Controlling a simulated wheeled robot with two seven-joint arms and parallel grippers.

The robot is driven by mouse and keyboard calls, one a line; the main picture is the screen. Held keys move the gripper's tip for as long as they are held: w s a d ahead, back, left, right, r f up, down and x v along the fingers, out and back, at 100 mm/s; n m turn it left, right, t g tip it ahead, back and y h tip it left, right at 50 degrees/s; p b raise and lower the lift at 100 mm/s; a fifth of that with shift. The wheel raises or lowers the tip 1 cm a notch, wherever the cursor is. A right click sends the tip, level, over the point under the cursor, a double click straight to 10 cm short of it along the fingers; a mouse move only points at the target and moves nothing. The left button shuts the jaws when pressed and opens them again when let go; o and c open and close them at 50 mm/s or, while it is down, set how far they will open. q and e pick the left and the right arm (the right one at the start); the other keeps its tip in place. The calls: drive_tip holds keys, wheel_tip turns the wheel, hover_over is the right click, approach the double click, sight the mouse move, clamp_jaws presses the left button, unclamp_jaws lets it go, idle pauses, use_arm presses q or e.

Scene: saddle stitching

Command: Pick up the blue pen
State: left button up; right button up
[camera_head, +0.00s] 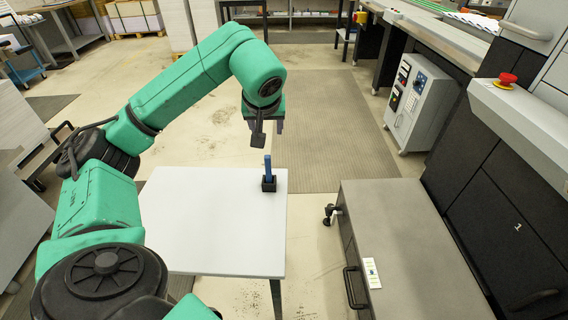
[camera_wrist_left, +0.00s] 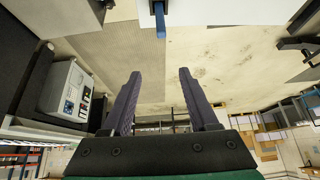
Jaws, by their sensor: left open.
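The blue pen (camera_head: 267,165) stands upright in a small black holder (camera_head: 269,184) near the right edge of the white table (camera_head: 200,225). My left gripper (camera_head: 268,135) is open and empty, a little above the pen and apart from it in the head view. In the left wrist view, the two fingers of my left gripper (camera_wrist_left: 157,98) are spread with nothing between them. The blue pen (camera_wrist_left: 160,20) shows at the top edge there, beyond the fingertips, with its lower part cut off by the frame. My right gripper is in neither view.
A low grey cabinet (camera_head: 405,250) stands right of the table, with a small labelled item (camera_head: 371,272) on it. A large dark machine with a red button (camera_head: 507,79) is at the right. The white tabletop around the holder is clear.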

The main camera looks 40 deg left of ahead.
use_arm(q)
wheel_tip(320, 180, down, 3)
drive_tip(key=b, duration=0.6)
hover_over(268, 162)
drive_tip(key=s+d, duration=0.2)
wheel_tip(268, 162, down, 7)
drive_tip(key=shift+f, duration=0.2)
drive_tip(key=x, duration=1)
drive_tip(key=shift+a+r, duration=0.1)
drive_tip(key=shift+a, duration=0.15)
drive_tip(key=shift+r, duration=0.1)
clamp_jaws()
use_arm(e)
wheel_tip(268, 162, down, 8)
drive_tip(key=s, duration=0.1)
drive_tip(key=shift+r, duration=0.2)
